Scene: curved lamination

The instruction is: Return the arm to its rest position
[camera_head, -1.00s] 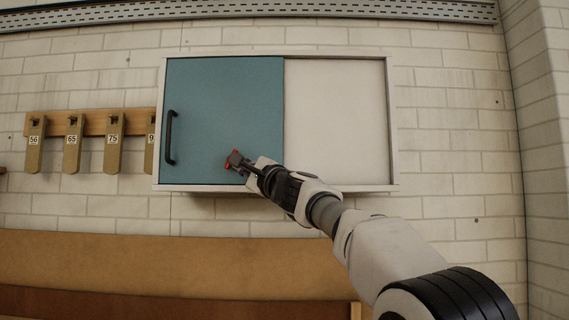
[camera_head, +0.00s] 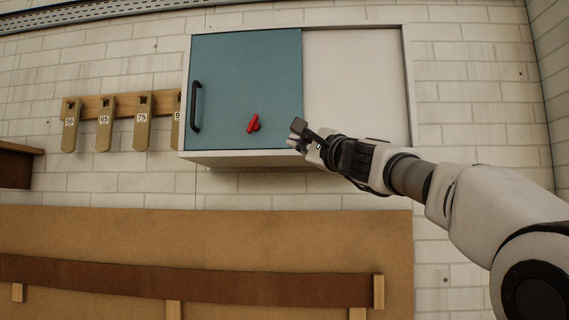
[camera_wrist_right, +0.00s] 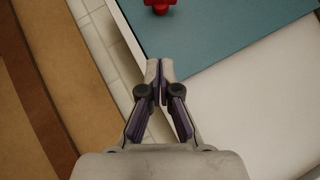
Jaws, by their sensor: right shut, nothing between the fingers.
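My right arm comes in from the right in the head view. Its gripper (camera_head: 297,135) is in front of the lower part of the wall cabinet, near the edge between the teal door and the white panel. In the right wrist view the gripper (camera_wrist_right: 159,66) has its fingertips together with nothing between them. A red knob (camera_head: 254,123) on the teal door (camera_head: 240,75) is to the left of the gripper and apart from it. The knob also shows at the top of the wrist view (camera_wrist_right: 160,5). My left gripper is not in view.
The white-framed cabinet (camera_head: 408,60) hangs on a white brick wall, with a black handle (camera_head: 196,107) on its door. Numbered wooden pieces hang from a rack (camera_head: 95,104) at left. Below is a tan board (camera_head: 200,228) with a brown curved strip (camera_head: 200,283).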

